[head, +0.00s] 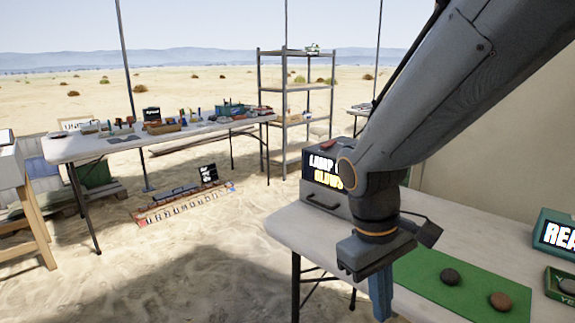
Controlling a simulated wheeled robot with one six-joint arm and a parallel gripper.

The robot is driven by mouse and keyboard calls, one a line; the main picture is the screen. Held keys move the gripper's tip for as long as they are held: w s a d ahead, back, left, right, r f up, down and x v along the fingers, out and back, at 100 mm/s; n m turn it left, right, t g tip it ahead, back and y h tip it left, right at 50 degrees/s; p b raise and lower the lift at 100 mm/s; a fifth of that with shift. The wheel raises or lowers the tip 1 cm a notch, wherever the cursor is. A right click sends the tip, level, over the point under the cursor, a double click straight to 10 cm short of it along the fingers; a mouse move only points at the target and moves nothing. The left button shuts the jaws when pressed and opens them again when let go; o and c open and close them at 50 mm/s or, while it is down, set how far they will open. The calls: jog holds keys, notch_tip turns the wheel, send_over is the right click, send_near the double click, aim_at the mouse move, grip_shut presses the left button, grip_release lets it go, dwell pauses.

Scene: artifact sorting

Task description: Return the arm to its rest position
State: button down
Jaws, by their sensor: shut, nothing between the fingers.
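My arm reaches in from the upper right of the head view and bends down at the wrist. My gripper (381,305) points down at the front edge of the near table (300,232), left of the green mat (425,270). Its blue-grey fingers are shut with nothing between them. The fingertips come close to the bottom edge of the picture. The arm hides part of the dark box with a lit sign (326,176) and part of the table behind it.
A dark stone (449,276) and a brown stone (500,301) lie on the mat. A green sign box (556,236) and a green tray (556,284) stand at the right. A long table with tools (70,148) and a metal shelf (270,100) stand farther back.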

jog(key=s+d+r+m+y+p, duration=0.2)
jog(key=r+m+p, duration=0.3)
jog(key=p, duration=0.7)
jog(key=shift+s+d+r+t, duration=0.4)
jog(key=shift+s+d+r, duration=0.2)
jog(key=shift+r, duration=0.45)
